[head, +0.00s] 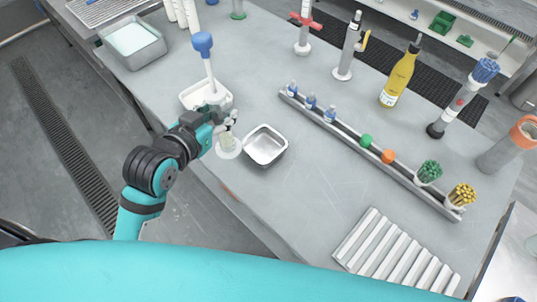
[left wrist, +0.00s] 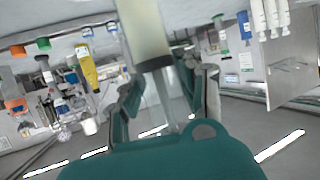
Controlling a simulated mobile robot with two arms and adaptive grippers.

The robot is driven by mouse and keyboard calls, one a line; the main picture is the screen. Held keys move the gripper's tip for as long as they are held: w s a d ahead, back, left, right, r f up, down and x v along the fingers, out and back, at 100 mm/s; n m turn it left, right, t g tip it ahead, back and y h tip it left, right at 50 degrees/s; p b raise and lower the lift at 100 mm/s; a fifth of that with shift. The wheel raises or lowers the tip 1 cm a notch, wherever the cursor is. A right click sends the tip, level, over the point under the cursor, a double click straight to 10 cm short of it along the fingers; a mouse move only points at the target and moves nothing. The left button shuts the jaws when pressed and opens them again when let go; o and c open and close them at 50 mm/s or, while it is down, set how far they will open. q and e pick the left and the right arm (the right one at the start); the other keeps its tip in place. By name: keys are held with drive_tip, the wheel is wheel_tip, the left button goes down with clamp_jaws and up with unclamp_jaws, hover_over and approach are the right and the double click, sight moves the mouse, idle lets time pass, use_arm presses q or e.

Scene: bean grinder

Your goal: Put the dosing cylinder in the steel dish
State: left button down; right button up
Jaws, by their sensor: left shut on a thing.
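The steel dish (head: 265,145) is a small, square, empty metal tray on the grey counter in the head view. My left gripper (head: 226,124) is just left of the dish, shut on the dosing cylinder (head: 228,146). The cylinder is pale and clear with a wide, round whitish base, which shows beside the dish's left rim near the counter's edge. The fingers cover its upper part in the head view. In the left wrist view, the pale cylinder (left wrist: 145,30) rises from between the fingers. I cannot tell how far the base is above the counter. My right gripper is not in view.
A white tray (head: 190,101) with a blue-topped tool (head: 202,42) stands behind the gripper. A long rail (head: 345,140) with small bottles and cups runs right of the dish. A white slatted rack (head: 385,255) lies at front right. The counter between dish and rack is clear.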

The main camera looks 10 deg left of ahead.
sight(222, 136)
use_arm(q)
drive_tip(key=f+m+h+b, duration=0.1)
drive_tip(key=f, duration=0.1)
drive_tip(key=s+a+f+m+g+h+b, duration=0.1)
drive_tip(key=f+m+h+b, duration=0.1)
drive_tip(key=s+f+m+g+h+b, duration=0.1)
drive_tip(key=f, duration=0.1)
drive_tip(key=shift+s+a+m+h, duration=0.1)
drive_tip(key=shift+a+m+h, duration=0.2)
drive_tip(key=shift+a+h, duration=0.1)
drive_tip(key=s+a+r+m+g+h+b, duration=0.1)
drive_tip(key=m+b, duration=0.1)
drive_tip(key=s+r+m+g+h+b, duration=0.1)
drive_tip(key=g+h+b, duration=0.1)
drive_tip(key=shift+s+a+r+m, duration=0.2)
drive_tip(key=shift+a+m, duration=0.2)
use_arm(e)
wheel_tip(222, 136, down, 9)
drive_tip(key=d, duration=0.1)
use_arm(q)
drive_tip(key=w+r+p+x, duration=0.1)
drive_tip(key=p+x, duration=0.4)
drive_tip(key=x, duration=1.1)
drive_tip(key=shift+w+r+g+h, duration=0.25)
drive_tip(key=shift+r+g+h, duration=0.05)
drive_tip(key=shift+r, duration=0.4)
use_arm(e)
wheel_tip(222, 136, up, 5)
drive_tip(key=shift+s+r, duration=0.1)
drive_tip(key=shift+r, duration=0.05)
